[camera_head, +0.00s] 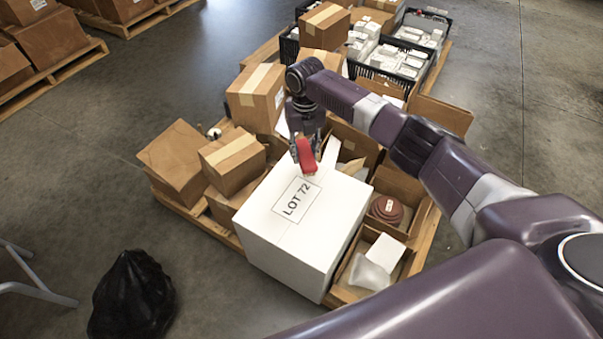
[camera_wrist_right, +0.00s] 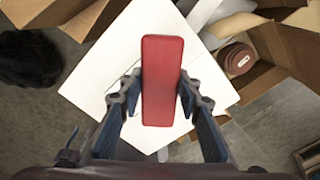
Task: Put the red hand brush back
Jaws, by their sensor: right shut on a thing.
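The red hand brush (camera_head: 305,157) is held in my right gripper (camera_head: 305,145), above the far part of the white box marked LOT 72 (camera_head: 320,235). In the right wrist view the brush (camera_wrist_right: 162,80) lies lengthwise between the two fingers (camera_wrist_right: 163,98), with the white box (camera_wrist_right: 110,65) below it. I cannot tell whether the brush touches the box top. My left gripper does not show in either view.
Open cardboard boxes stand right of the white box, one holding a reddish-brown round item (camera_head: 387,209). Closed brown cartons (camera_head: 232,160) stand to its left. Black crates (camera_head: 392,62) are behind. A black bag (camera_head: 131,297) lies on the floor at lower left.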

